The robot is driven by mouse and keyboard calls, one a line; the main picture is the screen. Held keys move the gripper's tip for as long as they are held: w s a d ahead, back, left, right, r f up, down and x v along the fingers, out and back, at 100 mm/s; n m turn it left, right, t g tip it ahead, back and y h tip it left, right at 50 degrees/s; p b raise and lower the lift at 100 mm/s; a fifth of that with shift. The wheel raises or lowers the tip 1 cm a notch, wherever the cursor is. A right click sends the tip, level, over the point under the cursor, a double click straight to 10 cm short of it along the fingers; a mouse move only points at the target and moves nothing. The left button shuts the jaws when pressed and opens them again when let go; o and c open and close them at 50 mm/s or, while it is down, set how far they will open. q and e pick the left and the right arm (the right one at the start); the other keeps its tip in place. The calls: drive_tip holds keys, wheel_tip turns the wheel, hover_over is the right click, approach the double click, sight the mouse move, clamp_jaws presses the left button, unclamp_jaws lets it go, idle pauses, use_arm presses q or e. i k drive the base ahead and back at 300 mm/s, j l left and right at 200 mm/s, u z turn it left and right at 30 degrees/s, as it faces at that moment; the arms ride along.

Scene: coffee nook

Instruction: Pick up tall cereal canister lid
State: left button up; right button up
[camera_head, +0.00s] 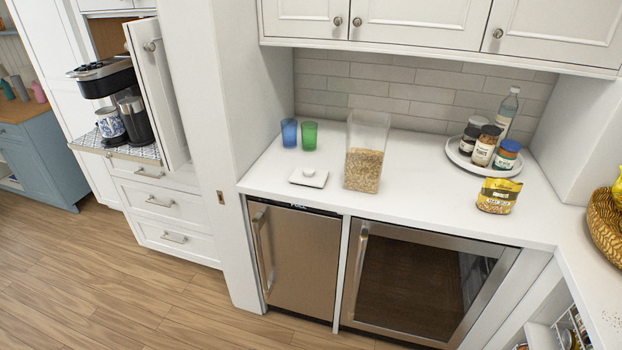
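A tall clear cereal canister (365,152) stands upright on the white counter, about half filled with cereal flakes. Its top looks open. A flat white square lid with a round knob (308,178) lies on the counter just left of the canister, apart from it, near the front edge. Neither of my grippers shows in the head view.
Blue and green cups (289,133) stand behind the lid. A round tray (457,157) with jars and a bottle is at the back right. A yellow bag (499,195) sits at the front right. Upper cabinets (420,22) overhang the counter (430,215). A patterned bowl is at the right edge.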

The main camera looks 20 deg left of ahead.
sight(310, 177)
drive_tip(key=i+j+z, duration=0.2)
drive_tip(key=j, duration=0.15)
drive_tip(key=i+j+z, duration=0.2)
drive_tip(key=j, duration=0.15)
drive_tip(key=j+z, duration=0.15)
drive_tip(key=j, duration=0.25)
drive_tip(key=i+j+z, duration=0.2)
drive_tip(key=j, duration=0.2)
drive_tip(key=k, duration=0.05)
